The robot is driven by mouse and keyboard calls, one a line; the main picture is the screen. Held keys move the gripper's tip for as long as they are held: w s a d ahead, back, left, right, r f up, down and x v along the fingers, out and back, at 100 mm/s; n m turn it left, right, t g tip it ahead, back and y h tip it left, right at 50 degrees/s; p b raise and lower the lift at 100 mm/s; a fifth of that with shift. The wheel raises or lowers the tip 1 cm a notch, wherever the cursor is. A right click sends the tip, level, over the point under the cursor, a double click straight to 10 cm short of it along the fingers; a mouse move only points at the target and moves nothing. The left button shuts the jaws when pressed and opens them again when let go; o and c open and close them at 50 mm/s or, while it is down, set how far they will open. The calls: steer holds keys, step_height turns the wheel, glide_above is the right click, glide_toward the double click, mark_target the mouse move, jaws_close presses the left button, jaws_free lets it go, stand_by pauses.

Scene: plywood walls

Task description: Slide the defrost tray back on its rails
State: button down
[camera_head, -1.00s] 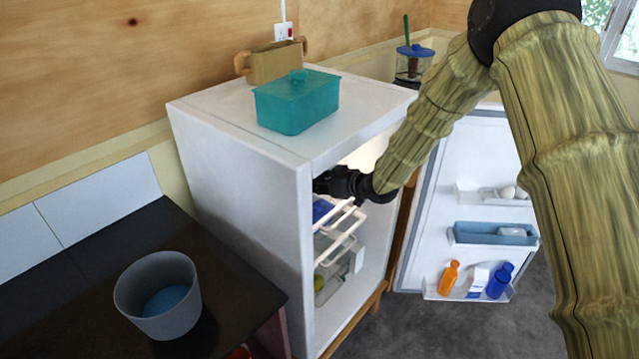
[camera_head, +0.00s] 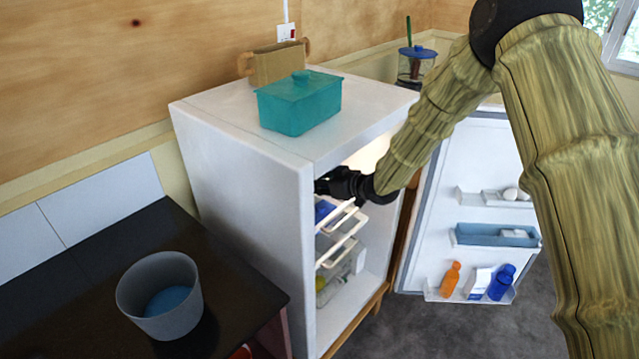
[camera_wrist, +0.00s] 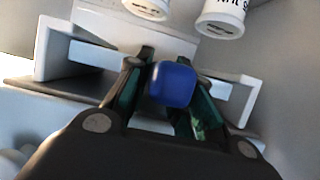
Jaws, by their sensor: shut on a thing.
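My gripper (camera_wrist: 165,95) is inside the upper part of the open white fridge (camera_head: 235,160). In the wrist view its dark green fingers are closed around a small blue block (camera_wrist: 172,84). A white tray-like piece with raised side walls (camera_wrist: 58,52) lies just beyond and to both sides of the fingers; I take it as the defrost tray. Whether the blue block is joined to it I cannot tell. In the head view my gripper (camera_head: 335,185) is partly hidden by the fridge's side wall, and the tray and rails cannot be made out.
White wire racks (camera_head: 345,222) stick out below my gripper. The fridge door (camera_head: 455,165) stands open at right, with bottles on its shelf. A teal lidded box (camera_head: 300,104) sits on top. White labelled tubs (camera_wrist: 222,16) stand beyond the tray. A grey bucket (camera_head: 135,297) stands on the dark counter.

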steer(key=shift+w+a, duration=0.1)
steer(key=shift+a, duration=0.05)
stand_by(0.5)
steer(key=c, duration=1.2)
jaws_free()
steer(key=shift+o, duration=0.2)
steer(key=v, duration=1.1)
steer(key=s+d+f+m+g+h, duration=0.1)
steer(key=s+d+f+m+h, duration=0.3)
steer(key=s+f, duration=0.85)
steer(key=s+d+f+m+g+h, duration=0.1)
steer(key=s+d+f+m+h, duration=0.15)
steer(key=s+d+f, duration=0.9)
steer(key=s+d+f+m+g+h, duration=0.1)
steer(key=s+f, duration=0.3)
steer(key=s, duration=0.5)
steer(key=s+d+f+m+g+h, duration=0.2)
steer(key=s+f, duration=0.3)
steer(key=s, duration=0.3)
steer(key=s+d+f+m+g+h+b, duration=0.1)
steer(key=s+d+f+g, duration=0.2)
steer(key=s, duration=0.6)
steer(key=shift+s+f+m, duration=0.3)
steer(key=shift+f+m, duration=0.05)
steer(key=shift+f, duration=0.4)
